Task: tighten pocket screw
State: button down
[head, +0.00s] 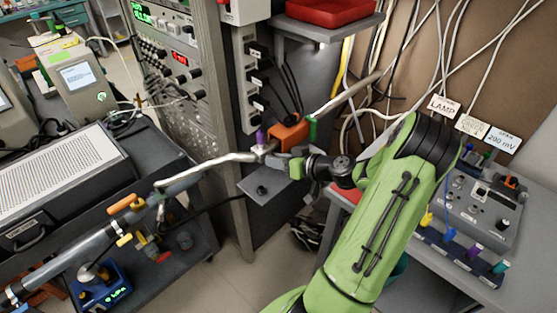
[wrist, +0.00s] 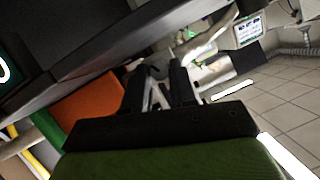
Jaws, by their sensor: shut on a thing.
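My gripper (head: 279,166) is at the middle of the head view, just under an orange block (head: 291,134). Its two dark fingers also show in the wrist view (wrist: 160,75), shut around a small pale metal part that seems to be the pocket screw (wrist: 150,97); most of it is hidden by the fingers. The orange block also shows left of the fingers in the wrist view (wrist: 88,108). A silver pipe (head: 215,161) runs left from the fitting beside the block, with a purple knob (head: 260,137) above the fitting.
A grey plate (head: 262,188) juts out just below my gripper. A rack of instruments (head: 180,75) stands behind on the left. A dark cart (head: 190,235) with equipment is at left, a grey control box (head: 480,205) at right. Cables hang along the back wall.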

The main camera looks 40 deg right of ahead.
jog(key=shift+d+m+y+p, duration=0.15)
jog(key=shift+m+y+p, duration=0.2)
jog(key=shift+m+y, duration=0.6)
jog(key=c, duration=0.9)
grip_release()
jog(key=shift+h, duration=0.25)
